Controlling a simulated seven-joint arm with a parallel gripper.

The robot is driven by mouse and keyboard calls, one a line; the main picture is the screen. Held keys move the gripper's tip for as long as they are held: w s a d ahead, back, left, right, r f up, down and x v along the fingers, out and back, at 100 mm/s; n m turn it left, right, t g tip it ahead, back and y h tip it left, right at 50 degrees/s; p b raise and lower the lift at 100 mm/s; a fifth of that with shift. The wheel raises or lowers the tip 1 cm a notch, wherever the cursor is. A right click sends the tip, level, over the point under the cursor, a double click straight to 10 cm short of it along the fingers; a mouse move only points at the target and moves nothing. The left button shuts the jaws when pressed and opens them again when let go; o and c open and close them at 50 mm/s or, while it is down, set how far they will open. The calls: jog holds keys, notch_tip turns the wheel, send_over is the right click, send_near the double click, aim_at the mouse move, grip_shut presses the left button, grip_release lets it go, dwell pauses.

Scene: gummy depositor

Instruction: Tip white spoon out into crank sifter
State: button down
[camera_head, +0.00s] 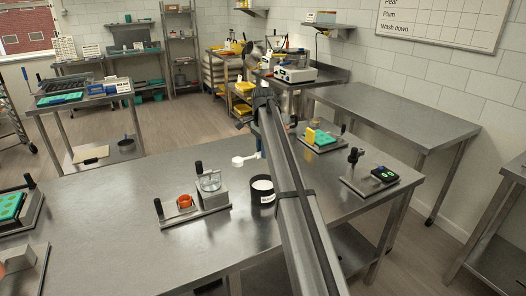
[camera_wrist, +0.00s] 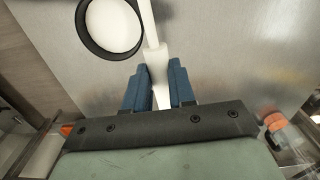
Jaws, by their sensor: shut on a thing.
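The white spoon (camera_head: 241,160) is in the air over the steel table, its bowl to the left of my gripper (camera_head: 259,150). My gripper is shut on the spoon's handle; in the wrist view the white handle (camera_wrist: 155,62) runs up between the blue fingers (camera_wrist: 160,92), and the bowl is out of frame. I cannot tell whether the bowl holds powder.
A scale (camera_head: 384,174) and a board with a green and yellow item (camera_head: 320,138) stand at right.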

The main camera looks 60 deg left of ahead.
jog(key=shift+s+m, duration=0.1)
jog(key=shift+m, duration=0.3)
jog(key=shift+r, duration=0.1)
